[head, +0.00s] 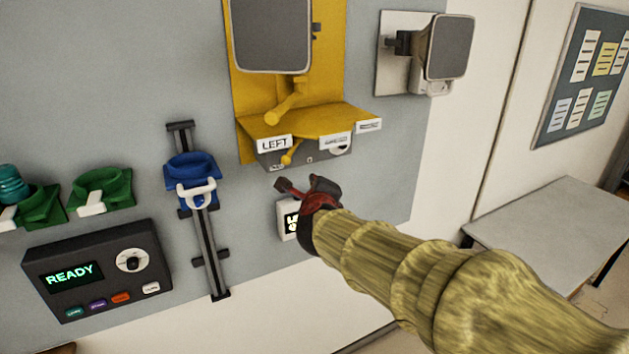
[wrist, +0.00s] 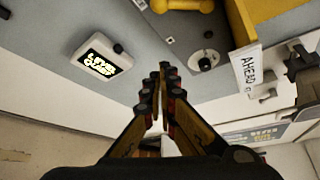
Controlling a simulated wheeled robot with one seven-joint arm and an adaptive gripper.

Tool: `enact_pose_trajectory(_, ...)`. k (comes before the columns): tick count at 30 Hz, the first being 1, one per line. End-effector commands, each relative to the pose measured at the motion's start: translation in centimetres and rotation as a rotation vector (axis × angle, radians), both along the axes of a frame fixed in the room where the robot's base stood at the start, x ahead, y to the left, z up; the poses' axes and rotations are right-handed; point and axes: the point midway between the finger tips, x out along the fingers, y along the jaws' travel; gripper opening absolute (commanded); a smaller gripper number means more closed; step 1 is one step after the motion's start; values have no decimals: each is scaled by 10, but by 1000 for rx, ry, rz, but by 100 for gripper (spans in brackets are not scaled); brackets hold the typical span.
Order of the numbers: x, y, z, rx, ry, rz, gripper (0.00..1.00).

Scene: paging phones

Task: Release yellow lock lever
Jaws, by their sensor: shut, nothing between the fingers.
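The yellow lock lever (head: 290,153) is a small lever on the grey front face of the yellow phone unit (head: 330,118), just below the LEFT label. A yellow knobbed piece, probably this lever, shows at the top of the wrist view (wrist: 185,5). A larger yellow handle (head: 287,101) stands above the shelf. My gripper (head: 281,185) is shut and empty, a little below the small lever and apart from it. In the wrist view its fingertips (wrist: 165,70) are together, pointing toward the panel.
A white sign box (head: 289,219) is on the panel close behind my gripper. A round knob (wrist: 204,62) and an AHEAD label (wrist: 247,73) are at the right of the unit. Left are a blue cradle (head: 191,170) and a READY box (head: 97,268).

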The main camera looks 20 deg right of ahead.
Motion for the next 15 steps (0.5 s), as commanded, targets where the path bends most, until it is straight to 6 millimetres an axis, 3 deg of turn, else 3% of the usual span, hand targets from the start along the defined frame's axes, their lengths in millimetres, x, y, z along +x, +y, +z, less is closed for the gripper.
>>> enact_pose_trajectory(6,-21,8,9,0,1,1,0)
enact_pose_trajectory(15,-25,9,9,0,1,0,0)
